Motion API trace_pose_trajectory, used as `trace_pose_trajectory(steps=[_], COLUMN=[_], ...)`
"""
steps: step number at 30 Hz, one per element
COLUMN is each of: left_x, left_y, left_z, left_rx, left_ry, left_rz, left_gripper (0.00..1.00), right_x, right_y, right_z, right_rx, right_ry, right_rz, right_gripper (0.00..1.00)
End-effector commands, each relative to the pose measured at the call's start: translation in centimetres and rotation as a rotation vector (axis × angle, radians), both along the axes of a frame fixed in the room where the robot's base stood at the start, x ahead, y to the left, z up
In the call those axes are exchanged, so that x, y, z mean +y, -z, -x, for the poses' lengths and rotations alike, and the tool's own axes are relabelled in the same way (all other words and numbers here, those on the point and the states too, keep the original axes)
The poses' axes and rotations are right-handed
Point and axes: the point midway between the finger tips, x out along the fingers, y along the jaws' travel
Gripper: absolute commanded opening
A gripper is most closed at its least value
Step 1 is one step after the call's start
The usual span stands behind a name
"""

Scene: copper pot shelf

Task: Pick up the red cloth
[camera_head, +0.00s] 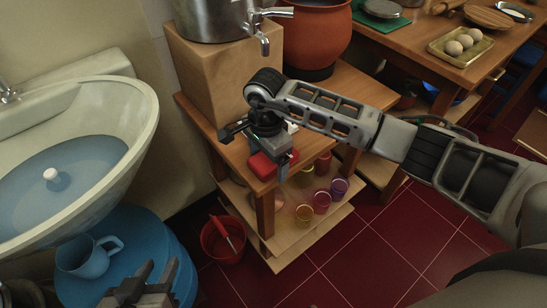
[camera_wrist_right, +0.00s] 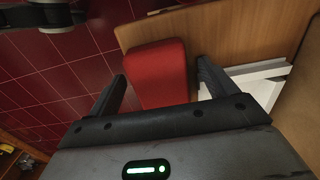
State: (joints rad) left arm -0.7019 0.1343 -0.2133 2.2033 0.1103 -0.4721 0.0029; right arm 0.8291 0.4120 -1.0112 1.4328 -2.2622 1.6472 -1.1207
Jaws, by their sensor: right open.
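The red cloth (camera_head: 268,166) is a folded, rounded block at the front corner of the wooden table (camera_head: 235,152). In the right wrist view the cloth (camera_wrist_right: 158,72) lies between my right gripper's fingers (camera_wrist_right: 163,84), with a visible gap to the right finger. My right gripper (camera_head: 270,150) is open over the table corner, pointing down at the cloth. I cannot tell whether its fingertips touch the cloth. My left gripper (camera_head: 150,280) is at the bottom left, its fingers apart and empty, near the blue barrel.
A cardboard-coloured block (camera_head: 212,80) with a metal urn (camera_head: 213,18) stands behind my right gripper. A clay pot (camera_head: 310,40) is to its right. Colored glasses (camera_head: 321,202) stand on the lower shelf. A white flat item (camera_wrist_right: 250,82) lies beside the right finger. A red bucket (camera_head: 222,241) is on the floor.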

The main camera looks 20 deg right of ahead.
Motion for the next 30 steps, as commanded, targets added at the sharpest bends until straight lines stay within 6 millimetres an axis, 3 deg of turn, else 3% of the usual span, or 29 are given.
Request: trace_pose_trajectory(steps=[6,11,23,30], left_x=[0.0,0.0,0.0,0.0], left_y=[-0.1,-0.1,-0.1,-0.3], left_z=[-0.1,-0.1,-0.1,-0.1], left_rx=[-0.002,-0.003,-0.004,-0.004], left_ry=[0.000,0.000,-0.001,-0.001], left_rz=[0.000,0.001,0.001,0.001], left_gripper=[0.36,0.36,0.36,0.36], right_x=[0.0,0.0,0.0,0.0], right_y=[0.0,0.0,-0.4,-3.4], right_z=[0.0,0.0,-0.1,-0.1], right_rx=[-0.001,-0.001,-0.002,-0.005], right_ry=[0.000,0.000,0.000,-0.001], right_rz=[0.000,-0.001,-0.002,-0.002], right_gripper=[0.82,0.37,0.36,0.36])
